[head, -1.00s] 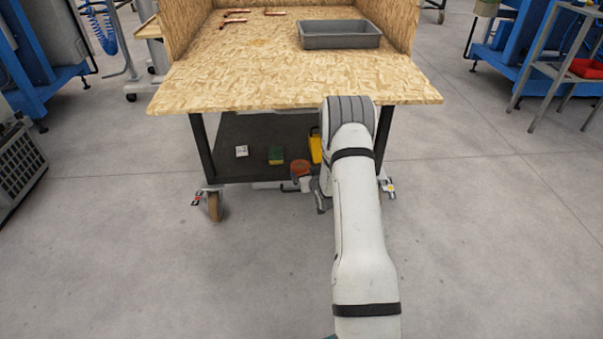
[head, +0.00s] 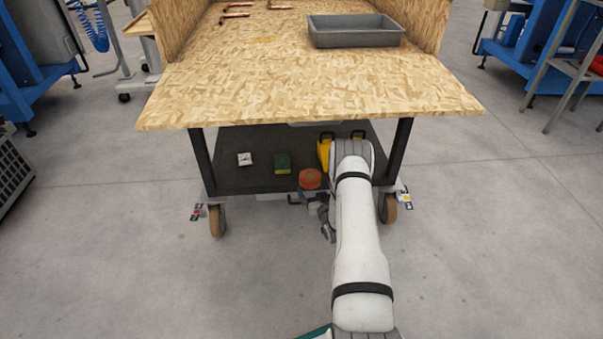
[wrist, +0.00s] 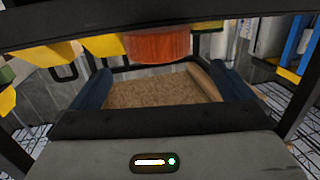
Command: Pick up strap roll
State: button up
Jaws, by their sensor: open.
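The strap roll, an orange-red round roll (head: 310,179), sits at the front edge of the dark lower shelf (head: 225,176) of the cart. It also shows at the top middle of the wrist view (wrist: 157,46). My gripper (head: 308,201) is just in front of the roll, low by the shelf edge, partly hidden by my arm. In the wrist view its two dark blue fingers (wrist: 162,88) are spread apart with nothing held between them. The roll appears beyond the fingertips; I cannot tell whether they touch it.
A green-yellow block (head: 283,163), a white item (head: 245,159) and a yellow object (head: 325,150) share the lower shelf. The wooden tabletop (head: 300,90) overhangs the shelf and carries a grey tray (head: 355,40) and copper tubes (head: 237,10). Concrete floor (head: 110,250) at left is clear.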

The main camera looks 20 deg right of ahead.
aim_at(310, 175)
jog(key=w+b, duration=0.1)
jog(key=w, duration=0.1)
jog(key=w+b, duration=0.1)
jog(key=w, duration=0.2)
jog(key=w+d+f+b, duration=0.1)
jog(key=w+b, duration=0.1)
jog(key=shift+w, duration=0.15)
jog(key=shift+w+r, duration=0.1)
jog(key=shift+w, duration=0.4)
jog(key=shift+c, duration=0.6)
jog(key=c, duration=1)
jog(key=shift+r, duration=0.1)
